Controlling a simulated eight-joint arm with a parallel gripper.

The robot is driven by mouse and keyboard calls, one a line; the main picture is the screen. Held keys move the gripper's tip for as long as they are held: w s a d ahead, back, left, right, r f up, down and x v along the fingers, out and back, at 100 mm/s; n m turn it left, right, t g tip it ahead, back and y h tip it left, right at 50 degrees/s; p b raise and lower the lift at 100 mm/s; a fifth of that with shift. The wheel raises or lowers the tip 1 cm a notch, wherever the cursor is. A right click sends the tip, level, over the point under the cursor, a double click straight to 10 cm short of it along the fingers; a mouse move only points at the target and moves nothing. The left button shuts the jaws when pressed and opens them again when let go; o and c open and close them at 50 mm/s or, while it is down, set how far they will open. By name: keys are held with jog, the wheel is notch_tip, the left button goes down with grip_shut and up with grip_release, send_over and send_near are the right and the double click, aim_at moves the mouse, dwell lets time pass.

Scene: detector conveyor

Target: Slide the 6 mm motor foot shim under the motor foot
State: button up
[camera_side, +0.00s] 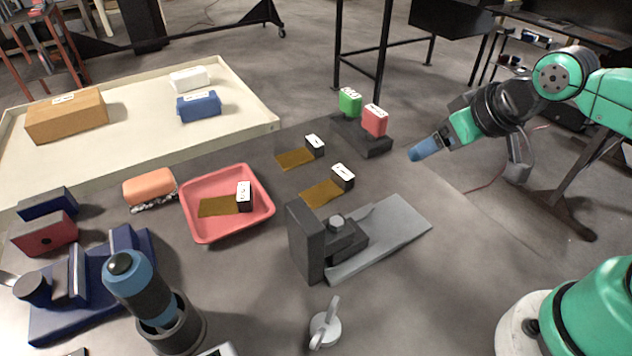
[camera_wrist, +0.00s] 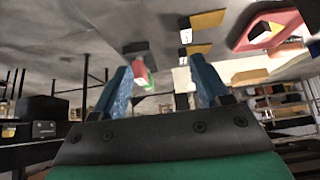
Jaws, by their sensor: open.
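Three brass shims with black, white-labelled grips are in the side view: one (camera_side: 297,158) on the table, one nearer (camera_side: 320,191), and one (camera_side: 220,206) in the red tray (camera_side: 203,232). Their labels are too small to read, so I cannot tell which is 6 mm. The dark grey motor foot (camera_side: 348,243) with a bolt head stands on a light grey plate (camera_side: 395,232). Any gap under it is unclear. My gripper (camera_side: 421,150) is raised to the right of the shims. In the wrist view its blue fingers (camera_wrist: 161,66) are apart and empty.
A dark holder (camera_side: 370,143) carries a green and a red block behind the shims. A grey knob (camera_side: 325,328) lies in front of the plate. A blue fixture (camera_side: 90,290) and a blue-black tool (camera_side: 140,290) stand at left. A cream tray (camera_side: 125,85) lies behind.

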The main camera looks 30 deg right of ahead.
jog(key=w+r, duration=0.2)
jog(key=w, duration=0.3)
jog(key=g, duration=0.2)
send_near(315, 141)
jog(key=shift+w+f+g, duration=0.3)
jog(key=shift+w+f, duration=0.6)
jog(key=shift+f, duration=0.25)
jog(key=shift+x, duration=3.15)
grip_shut()
